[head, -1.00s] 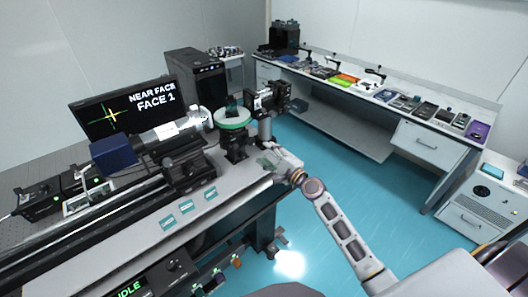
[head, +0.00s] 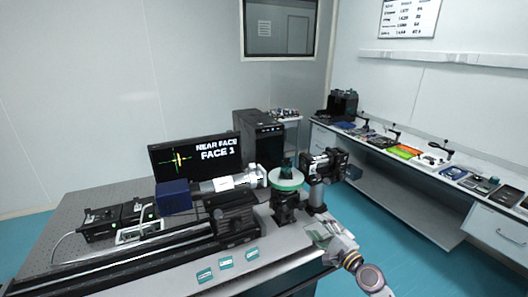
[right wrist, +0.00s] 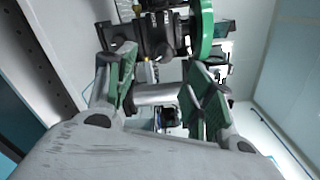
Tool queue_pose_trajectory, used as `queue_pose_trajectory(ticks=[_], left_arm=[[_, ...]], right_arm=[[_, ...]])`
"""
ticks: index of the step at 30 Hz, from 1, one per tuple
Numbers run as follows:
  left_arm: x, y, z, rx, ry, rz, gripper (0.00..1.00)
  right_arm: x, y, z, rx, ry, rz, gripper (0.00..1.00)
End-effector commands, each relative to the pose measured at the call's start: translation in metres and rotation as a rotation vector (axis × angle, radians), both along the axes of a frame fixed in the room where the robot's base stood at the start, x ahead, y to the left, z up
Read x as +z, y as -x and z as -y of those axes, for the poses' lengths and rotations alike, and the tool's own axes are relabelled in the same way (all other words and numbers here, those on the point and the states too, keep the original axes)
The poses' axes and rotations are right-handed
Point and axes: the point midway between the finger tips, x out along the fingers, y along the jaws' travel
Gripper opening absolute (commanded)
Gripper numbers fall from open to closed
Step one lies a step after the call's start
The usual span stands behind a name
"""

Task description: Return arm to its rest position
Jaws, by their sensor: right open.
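My right gripper (head: 322,232) is at the near right end of the optical table (head: 84,204), beside the round stage (head: 286,179) with its green rim. In the right wrist view its two green-padded fingers (right wrist: 160,90) stand apart with nothing held between them. Beyond the fingers there are the stage's dark mount (right wrist: 152,38) and its green rim (right wrist: 206,30). In the head view a small dark green piece (head: 287,166) stands on the stage. My left gripper is in neither view.
A lens tube (head: 228,183) on a rail and a black camera-like mount (head: 324,164) stand close to the stage. Small labelled plates (head: 226,263) lie along the front edge. Blue floor (head: 400,235) is clear on the right.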

Motion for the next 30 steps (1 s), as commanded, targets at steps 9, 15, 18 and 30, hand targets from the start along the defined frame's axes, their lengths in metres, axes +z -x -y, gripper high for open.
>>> queue_pose_trajectory(ticks=[9,15,18,30], left_arm=[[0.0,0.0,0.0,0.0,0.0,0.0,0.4],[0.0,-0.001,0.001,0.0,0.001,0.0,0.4],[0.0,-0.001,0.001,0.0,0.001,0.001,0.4],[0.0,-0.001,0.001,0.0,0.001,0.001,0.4]], right_arm=[[-0.028,0.042,-0.051,0.171,0.339,-0.011,0.53],[-0.055,0.083,-0.08,0.324,0.645,-0.022,0.53],[-0.069,0.105,-0.089,0.399,0.793,-0.031,0.53],[-0.112,0.191,-0.087,0.705,1.333,-0.105,0.53]])
